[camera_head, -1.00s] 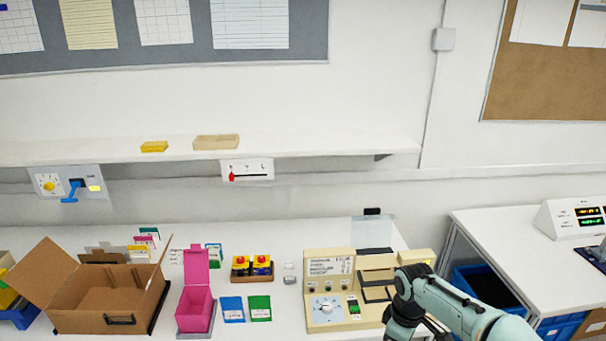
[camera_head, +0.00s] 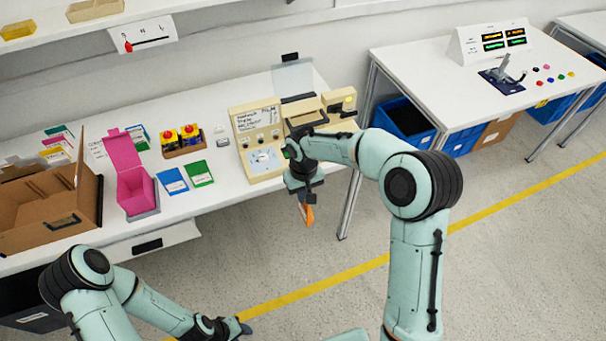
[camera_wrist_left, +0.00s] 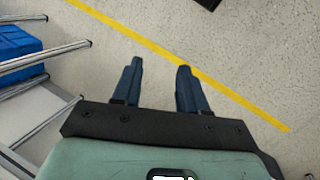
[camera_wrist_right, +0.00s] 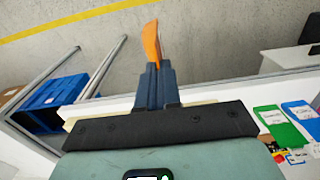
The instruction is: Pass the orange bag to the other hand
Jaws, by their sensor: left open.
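The orange bag (camera_head: 308,214) hangs below my right gripper (camera_head: 306,199), in front of the table's front edge and above the floor. In the right wrist view the bag (camera_wrist_right: 151,44) sticks out past the fingertips, and my right gripper (camera_wrist_right: 154,68) is shut on its near end. My left gripper (camera_head: 246,328) is low at the bottom of the head view, over the floor, to the left of the bag and apart from it. In the left wrist view my left gripper (camera_wrist_left: 160,66) is open, with nothing between its fingers.
The white table (camera_head: 215,205) holds a cardboard box (camera_head: 50,210), a pink box (camera_head: 135,186), blue and green packets, and a beige machine (camera_head: 262,160) close behind my right gripper. A second table (camera_head: 430,60) stands at the right. The floor between the grippers is clear.

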